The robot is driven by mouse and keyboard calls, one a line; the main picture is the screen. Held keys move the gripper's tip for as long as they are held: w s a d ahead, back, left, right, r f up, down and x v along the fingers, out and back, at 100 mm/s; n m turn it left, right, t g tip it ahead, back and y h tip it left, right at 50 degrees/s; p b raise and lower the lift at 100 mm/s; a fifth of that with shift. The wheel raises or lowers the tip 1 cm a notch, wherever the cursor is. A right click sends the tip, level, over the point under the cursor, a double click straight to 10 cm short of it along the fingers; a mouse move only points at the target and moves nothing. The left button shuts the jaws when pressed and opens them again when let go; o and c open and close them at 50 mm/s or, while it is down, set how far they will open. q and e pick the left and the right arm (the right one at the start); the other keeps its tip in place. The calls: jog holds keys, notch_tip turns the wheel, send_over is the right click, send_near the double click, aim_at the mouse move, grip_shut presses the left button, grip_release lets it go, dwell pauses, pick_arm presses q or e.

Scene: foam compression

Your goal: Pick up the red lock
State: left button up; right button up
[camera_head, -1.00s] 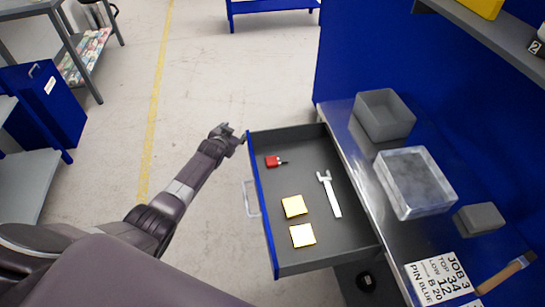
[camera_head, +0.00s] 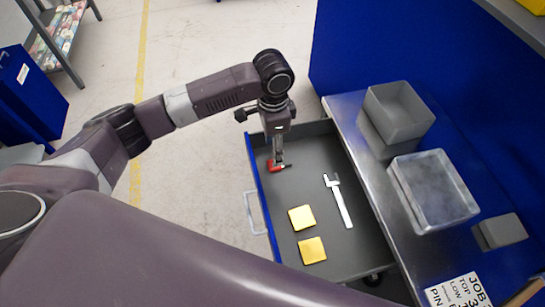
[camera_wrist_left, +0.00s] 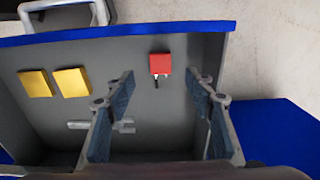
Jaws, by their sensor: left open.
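The red lock (camera_head: 271,166) lies on the floor of the open drawer (camera_head: 318,247), near the drawer's far left corner. My left gripper (camera_head: 279,160) is over the drawer, right at the lock in the head view and partly covering it. In the left wrist view the red lock (camera_wrist_left: 160,64) shows whole, with its dark shackle pointing down the picture. There my left gripper (camera_wrist_left: 164,82) has its fingers spread wide, with the lock between and beyond them. The gripper is empty. My right gripper is not in view.
The drawer also holds two yellow blocks (camera_head: 301,217) (camera_head: 312,250) and a grey wrench-like tool (camera_head: 338,201). The drawer's blue front (camera_head: 262,199) stands close by the lock. Grey bins (camera_head: 399,112) (camera_head: 436,189) and a grey block (camera_head: 502,231) are on the bench to the right.

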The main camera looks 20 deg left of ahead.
pick_arm(q)
jog(key=shift+s+f, duration=0.25)
jog(key=shift+f, duration=0.1)
jog(key=f, duration=0.4)
jog(key=f+p, duration=0.1)
jog(key=f, duration=0.2)
jog(key=shift+w, duration=0.3)
jog(key=shift+c, duration=0.5)
jog(key=shift+r, duration=0.1)
jog(key=c, duration=1.2)
jog(key=shift+r, duration=0.1)
jog(key=shift+r+b, duration=0.55)
jog(key=shift+r, duration=9.45)
